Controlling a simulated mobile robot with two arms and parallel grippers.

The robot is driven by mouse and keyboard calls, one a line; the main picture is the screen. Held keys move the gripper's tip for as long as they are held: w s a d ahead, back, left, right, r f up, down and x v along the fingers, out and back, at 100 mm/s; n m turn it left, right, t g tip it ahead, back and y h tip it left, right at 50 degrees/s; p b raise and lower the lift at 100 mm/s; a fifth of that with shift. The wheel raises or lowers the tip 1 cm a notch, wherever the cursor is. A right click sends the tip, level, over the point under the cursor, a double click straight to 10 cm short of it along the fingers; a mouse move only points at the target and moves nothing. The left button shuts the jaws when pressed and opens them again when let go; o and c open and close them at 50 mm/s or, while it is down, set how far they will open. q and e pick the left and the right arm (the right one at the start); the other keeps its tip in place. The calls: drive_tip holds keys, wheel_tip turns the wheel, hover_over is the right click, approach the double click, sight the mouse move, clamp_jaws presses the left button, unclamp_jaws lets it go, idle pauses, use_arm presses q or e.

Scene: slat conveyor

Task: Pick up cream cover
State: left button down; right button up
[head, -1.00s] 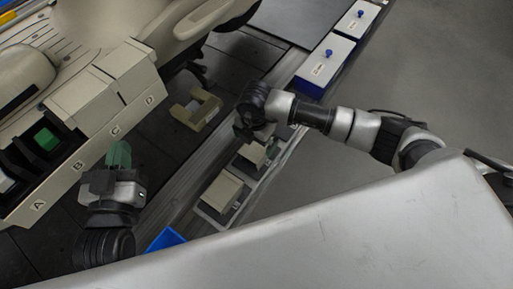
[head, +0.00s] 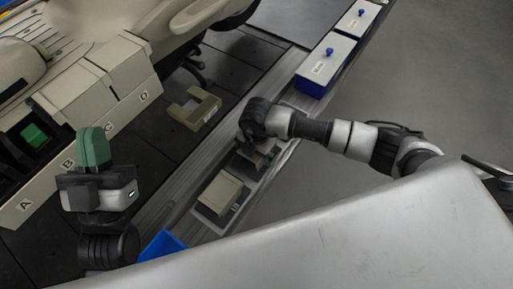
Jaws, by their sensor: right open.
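A cream cover (head: 221,192) sits in a grey tray on the conveyor's side rail. Another cream piece (head: 264,150) lies just beyond it, partly hidden by my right gripper. My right gripper (head: 256,146) is over this farther piece, its fingers mostly hidden by the wrist; it is open, and I cannot tell whether it touches the piece. My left gripper (head: 95,180) is at the left, shut on a green block (head: 94,148) that stands up from its jaws.
A cream U-shaped bracket (head: 183,117) lies on the dark slats. Lettered cream bins (head: 125,106) line the left, with a green block (head: 34,135) in one. White-lidded blue boxes (head: 327,62) stand at upper right. A blue bin (head: 162,245) is near my body.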

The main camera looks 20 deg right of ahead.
drive_tip(key=shift+c, duration=0.2)
drive_tip(key=c, duration=1)
drive_tip(key=shift+r, duration=0.15)
